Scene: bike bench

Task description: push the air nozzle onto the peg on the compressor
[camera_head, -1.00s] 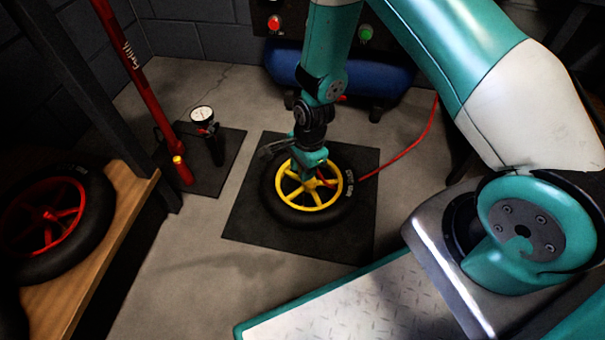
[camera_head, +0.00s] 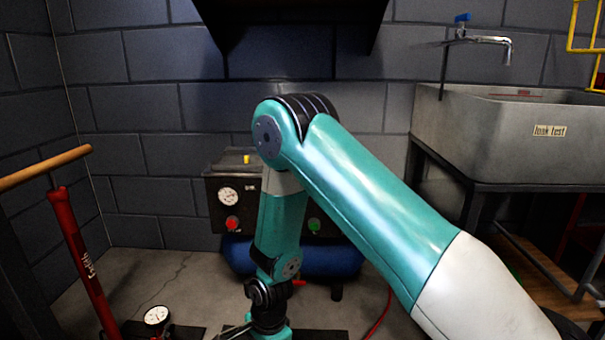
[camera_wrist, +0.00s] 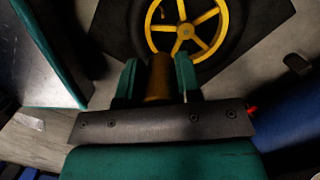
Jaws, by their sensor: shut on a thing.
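The air nozzle (camera_wrist: 159,82) is a brass-brown cylinder between the two teal fingers of my gripper (camera_wrist: 158,72). My gripper is shut on it, over the floor by the yellow-spoked wheel. In the head view my gripper is at the bottom edge, largely cut off, and the nozzle does not show there. The compressor (camera_head: 346,258) stands against the back wall, with a blue tank and a dark control box (camera_head: 214,195). A small yellow peg (camera_head: 246,159) stands upright on top of the box. My arm covers the middle of the compressor.
The yellow wheel (camera_wrist: 184,31) lies on a dark mat. A red hose (camera_head: 380,312) runs along the floor right of my arm. A red pump (camera_head: 80,255) stands at the left, near a gauge (camera_head: 157,316). A stone sink (camera_head: 540,135) is at the right.

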